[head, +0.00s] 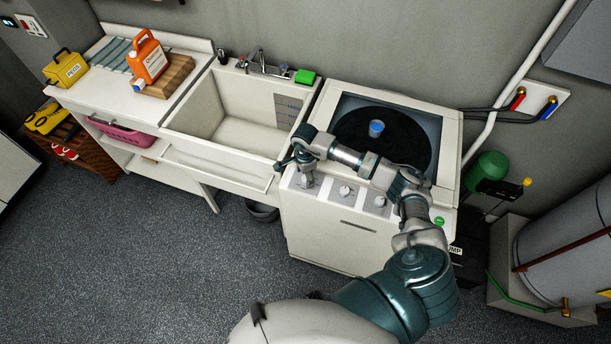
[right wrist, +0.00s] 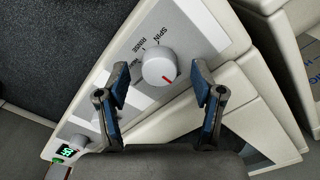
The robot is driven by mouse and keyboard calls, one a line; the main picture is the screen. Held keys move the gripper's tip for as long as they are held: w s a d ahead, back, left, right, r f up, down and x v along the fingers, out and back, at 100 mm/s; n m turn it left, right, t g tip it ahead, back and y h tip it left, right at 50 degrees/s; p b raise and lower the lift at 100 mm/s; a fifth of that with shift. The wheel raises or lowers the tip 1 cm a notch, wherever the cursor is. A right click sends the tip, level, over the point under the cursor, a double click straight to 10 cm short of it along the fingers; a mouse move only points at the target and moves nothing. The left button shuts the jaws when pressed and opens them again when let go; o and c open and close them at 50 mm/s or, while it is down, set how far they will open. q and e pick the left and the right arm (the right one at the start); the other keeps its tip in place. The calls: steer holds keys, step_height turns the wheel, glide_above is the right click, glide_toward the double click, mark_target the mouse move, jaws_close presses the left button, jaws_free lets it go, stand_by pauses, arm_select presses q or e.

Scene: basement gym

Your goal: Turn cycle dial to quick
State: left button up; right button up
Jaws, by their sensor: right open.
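The washing machine (head: 352,225) has a front panel with several dials. The pointer faces down and slightly right in that picture. My right gripper (right wrist: 159,84) is open, its two fingers on either side of the dial in the picture; I cannot tell if they touch it. In the head view my right gripper (head: 293,158) is over the panel's left end. The word quick is not readable. My left gripper is out of view.
A middle dial (head: 345,190) and a right dial (head: 380,201) are on the same panel, with a green round mark (head: 438,221) at its right end. A sink (head: 235,130) adjoins on the left. A blue-capped part (head: 376,128) stands in the machine's top opening.

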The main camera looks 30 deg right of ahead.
steer(key=shift+f, duration=0.75)
steer(key=shift+d+f, duration=0.1)
steer(key=shift+d, duration=0.1)
steer(key=c, duration=1.1)
steer(key=shift+c, duration=0.2)
steer(key=shift+m, duration=0.3)
steer(key=m+b, duration=0.1)
steer(key=m, duration=0.2)
steer(key=shift+w+m+b, duration=0.1)
steer(key=shift+m+b, duration=0.2)
steer(key=shift+b, duration=0.1)
steer(key=shift+w+m+b, duration=0.1)
steer(key=shift+m+b, duration=0.45)
steer(key=shift+m, duration=1.65)
steer(key=shift+r, duration=0.2)
